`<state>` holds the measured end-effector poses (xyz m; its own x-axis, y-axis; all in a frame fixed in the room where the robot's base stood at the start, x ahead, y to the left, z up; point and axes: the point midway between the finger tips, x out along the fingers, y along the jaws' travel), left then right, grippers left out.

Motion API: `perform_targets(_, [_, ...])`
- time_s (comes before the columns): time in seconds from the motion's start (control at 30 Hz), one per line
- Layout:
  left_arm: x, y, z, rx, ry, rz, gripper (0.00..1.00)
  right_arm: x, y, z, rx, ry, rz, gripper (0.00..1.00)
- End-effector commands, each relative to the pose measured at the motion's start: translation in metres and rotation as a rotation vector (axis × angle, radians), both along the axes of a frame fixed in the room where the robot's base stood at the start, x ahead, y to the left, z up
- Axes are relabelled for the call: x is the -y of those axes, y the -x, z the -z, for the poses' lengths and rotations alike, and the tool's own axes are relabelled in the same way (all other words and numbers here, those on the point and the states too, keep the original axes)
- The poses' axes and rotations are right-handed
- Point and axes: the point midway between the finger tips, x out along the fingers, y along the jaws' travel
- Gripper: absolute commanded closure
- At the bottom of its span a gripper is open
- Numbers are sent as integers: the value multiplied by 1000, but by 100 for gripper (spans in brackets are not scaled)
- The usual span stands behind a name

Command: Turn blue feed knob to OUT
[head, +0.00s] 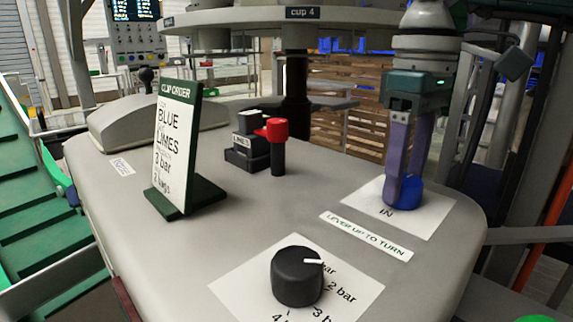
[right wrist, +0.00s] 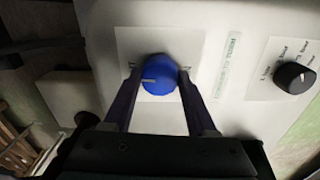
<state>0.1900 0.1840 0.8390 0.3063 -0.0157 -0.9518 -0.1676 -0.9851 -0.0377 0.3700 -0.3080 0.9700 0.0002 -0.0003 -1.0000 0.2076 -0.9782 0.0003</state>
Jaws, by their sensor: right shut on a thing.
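The blue feed knob (head: 411,189) sits on a white label plate (head: 436,217) at the right of the grey console. The word IN shows at its front in the head view. My right gripper (head: 398,190) points down with its fingers on either side of the knob, shut on it. In the right wrist view the blue knob (right wrist: 161,76) lies between the two fingertips, with a pale pointer mark toward the left of its top. The OUT marking is not legible. My left gripper is not in view.
A black pressure knob (head: 297,278) stands at the front. A "LEVER UP TO TURN" label (head: 366,236) lies between the knobs. A red-topped post (head: 277,147) stands beside a dark block. An order sign (head: 176,148) stands at left. A round plate marked "cup 4" (head: 302,13) overhangs the back.

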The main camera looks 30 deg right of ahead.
Motion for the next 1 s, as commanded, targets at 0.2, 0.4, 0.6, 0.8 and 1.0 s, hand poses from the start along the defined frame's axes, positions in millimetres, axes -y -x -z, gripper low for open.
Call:
perform_targets(0.2, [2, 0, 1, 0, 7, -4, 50, -1, 0, -1, 0, -3, -69, 98])
perform_targets(0.4, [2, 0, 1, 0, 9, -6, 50, -1, 0, -1, 0, -3, -90, 98])
perform_targets(0.6, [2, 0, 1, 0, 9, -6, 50, -1, 0, -1, 1, -2, -92, 98])
perform_targets(0.8, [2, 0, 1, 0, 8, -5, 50, -1, 0, -1, 1, -2, -91, 36])
perform_targets(1.0, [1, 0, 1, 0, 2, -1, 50, -1, 0, -1, 1, -1, -89, 14])
